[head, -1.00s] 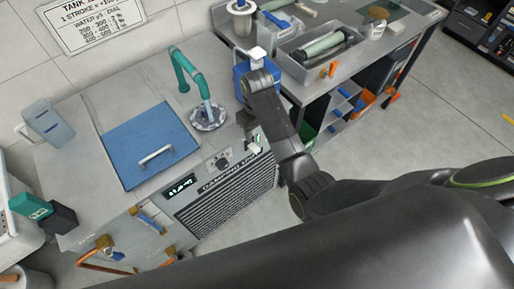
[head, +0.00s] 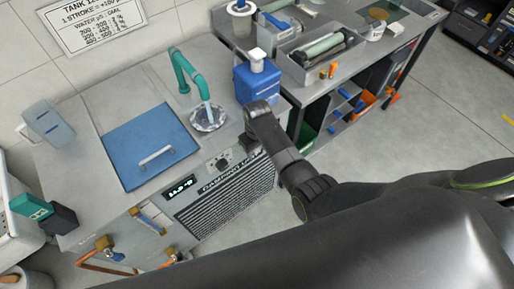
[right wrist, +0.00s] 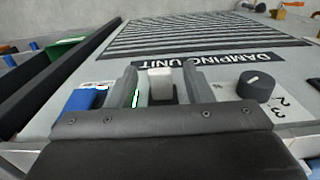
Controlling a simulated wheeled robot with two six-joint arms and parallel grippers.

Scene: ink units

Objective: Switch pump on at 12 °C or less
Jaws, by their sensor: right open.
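The damping unit (head: 226,204) is a grey cabinet with a louvred front, a black knob (head: 222,163) and a small lit display (head: 181,186). The display's digits are too small to read surely. My right gripper (head: 246,142) is at the panel's right end, beside the knob. In the right wrist view its open fingers (right wrist: 160,88) stand either side of a pale switch lever (right wrist: 160,80). I cannot tell whether they touch it. A green patch shows beside the lever. The knob also shows right of the fingers (right wrist: 255,85). My left gripper is not in view.
A blue lid (head: 150,143) with a handle and a teal tap (head: 184,72) over a drain are on top. A blue bottle (head: 257,84) stands behind my right wrist. A side bench with trays (head: 318,59) is at right; open floor lies beyond.

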